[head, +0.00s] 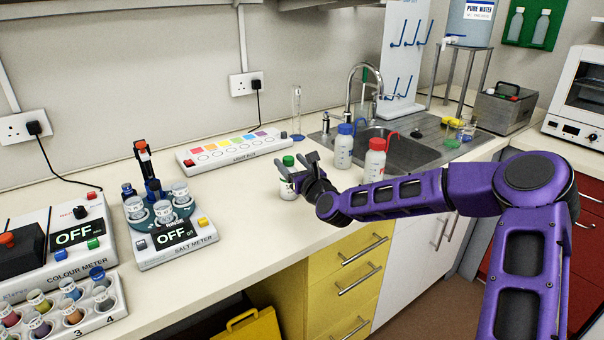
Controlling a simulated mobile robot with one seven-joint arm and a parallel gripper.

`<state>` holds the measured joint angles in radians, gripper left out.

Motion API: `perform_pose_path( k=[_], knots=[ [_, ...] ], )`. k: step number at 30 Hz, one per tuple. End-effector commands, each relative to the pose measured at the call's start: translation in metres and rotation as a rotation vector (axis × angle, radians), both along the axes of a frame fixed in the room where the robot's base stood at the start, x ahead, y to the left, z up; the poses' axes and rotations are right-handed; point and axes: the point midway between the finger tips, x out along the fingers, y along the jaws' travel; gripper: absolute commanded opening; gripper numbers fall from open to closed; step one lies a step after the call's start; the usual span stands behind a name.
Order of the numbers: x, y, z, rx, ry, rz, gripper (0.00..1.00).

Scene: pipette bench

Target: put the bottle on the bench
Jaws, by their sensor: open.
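A small white bottle with a green cap (288,161) stands on the pale bench (235,215), near the front edge in the middle of the head view. My gripper (298,168) is open at this bottle, with its dark fingers around or just beside it; I cannot tell which. The fingers hide part of the bottle's body. Two larger white wash bottles, one with a blue cap (344,148) and one with a red cap (374,162), stand to the right beside the sink, behind my arm.
A light box (230,148) lies behind the gripper. A salt meter (172,235), a colour meter (62,250) and a rack of vials (75,305) stand at the left. A sink (400,150) with a tap is at the right. The bench between the salt meter and the bottle is clear.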

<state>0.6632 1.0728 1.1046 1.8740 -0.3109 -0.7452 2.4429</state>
Motion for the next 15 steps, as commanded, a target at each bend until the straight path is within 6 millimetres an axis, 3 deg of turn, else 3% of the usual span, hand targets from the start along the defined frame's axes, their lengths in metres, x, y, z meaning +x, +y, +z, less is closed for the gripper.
perform_pose_path(
  k=[9, 15],
  knots=[
    [-0.06, -0.03, 0.0, 0.001, 0.002, -0.003, 0.68],
    [-0.086, -0.041, 0.0, 0.001, 0.0, -0.001, 0.68]
  ],
)
